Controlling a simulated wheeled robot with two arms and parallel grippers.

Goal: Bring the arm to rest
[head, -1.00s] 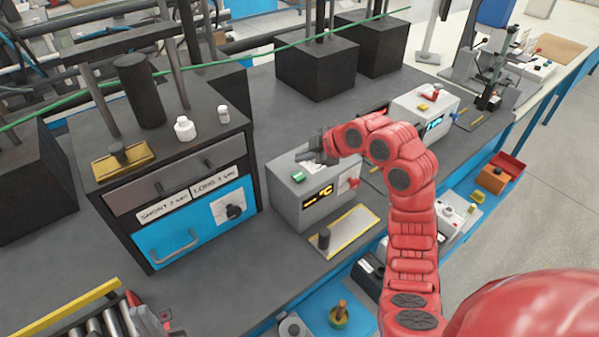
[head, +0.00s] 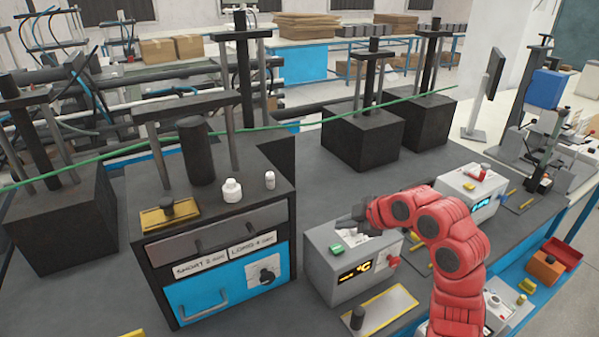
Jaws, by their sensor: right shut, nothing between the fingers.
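My right arm, red and jointed, comes in from the lower right of the head view. Its dark right gripper (head: 350,223) is over the top of the grey instrument box (head: 335,270) with the orange °C display, near the green button (head: 336,248). It is shut and empty. I cannot tell whether it touches the box. My left gripper does not show.
Left of the box stands a black cabinet with a blue drawer (head: 205,300), two white bottles (head: 232,190) on top. A second instrument (head: 470,195) with a blue display stands behind the arm. A yellow-edged plate (head: 385,310) lies in front.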

